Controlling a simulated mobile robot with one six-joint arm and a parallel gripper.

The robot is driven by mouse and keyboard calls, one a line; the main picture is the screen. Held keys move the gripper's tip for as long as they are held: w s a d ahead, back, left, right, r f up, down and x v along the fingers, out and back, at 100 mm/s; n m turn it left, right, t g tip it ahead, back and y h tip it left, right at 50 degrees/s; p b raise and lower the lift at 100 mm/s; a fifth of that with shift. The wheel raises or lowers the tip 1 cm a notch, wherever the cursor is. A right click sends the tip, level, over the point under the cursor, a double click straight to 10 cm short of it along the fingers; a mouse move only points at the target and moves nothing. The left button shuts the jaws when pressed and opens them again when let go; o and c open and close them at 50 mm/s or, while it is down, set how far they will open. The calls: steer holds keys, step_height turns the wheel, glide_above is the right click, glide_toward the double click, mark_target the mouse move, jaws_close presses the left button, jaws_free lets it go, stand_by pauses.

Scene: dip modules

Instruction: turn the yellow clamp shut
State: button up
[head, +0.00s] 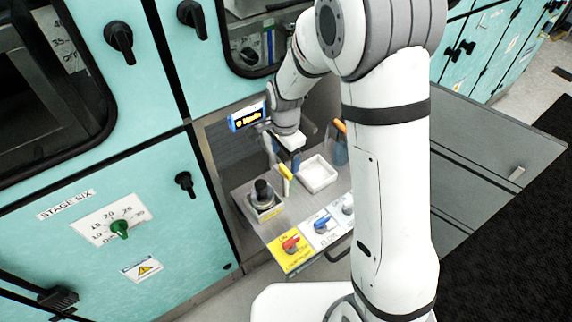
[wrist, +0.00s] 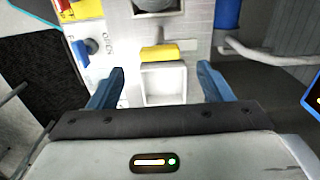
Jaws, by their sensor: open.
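The yellow clamp (head: 286,172) shows in the head view as a short yellow bar on the grey worktop, between the black-topped fixture and the white tray. In the wrist view the yellow clamp (wrist: 160,52) lies crosswise at the tray's far edge, a little beyond the fingertips. My gripper (wrist: 161,70) is open and empty, its two blue fingers spread wide to either side of the tray and clamp in the picture. In the head view my gripper is partly hidden by my wrist, above the worktop. I cannot tell its exact height.
The white square tray (head: 318,174) is beside the clamp. The black-topped fixture (head: 263,190) stands left of it. A red handle (head: 291,242) and a blue handle (head: 322,222) sit along the front edge. A blue cylinder (wrist: 227,14) and cabinet walls bound the recess.

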mark_target(286, 169)
step_height(286, 169, down, 6)
steer(key=shift+r, duration=0.1)
steer(key=shift+c, duration=0.4)
steer(key=c, duration=0.9)
